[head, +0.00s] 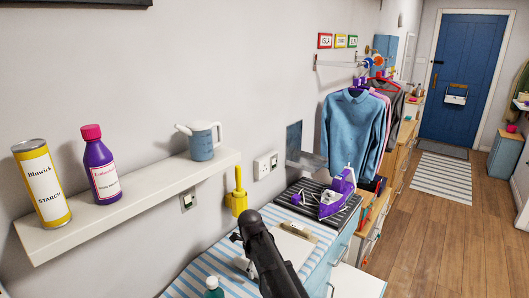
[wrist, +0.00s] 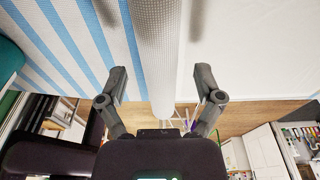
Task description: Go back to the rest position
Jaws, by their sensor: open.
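My dark arm reaches in from the bottom of the head view, over the blue-and-white striped cover (head: 205,268) on the counter. In the wrist view my gripper (wrist: 159,84) is open, with its two fingers spread wide apart. A pale, mesh-textured band (wrist: 158,45) runs between the fingers; I cannot tell what it is or whether it touches them. Nothing is visibly clamped. The striped cover also shows at the upper left of the wrist view (wrist: 62,35). The fingertips are hard to make out in the head view.
A purple iron (head: 338,193) stands on a dark ribbed mat beyond my arm. A wall shelf (head: 130,205) holds a starch can (head: 42,185), a purple bottle (head: 101,168) and a jug (head: 202,142). Shirts (head: 352,130) hang farther back. The wooden floor (head: 435,225) at right is largely clear.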

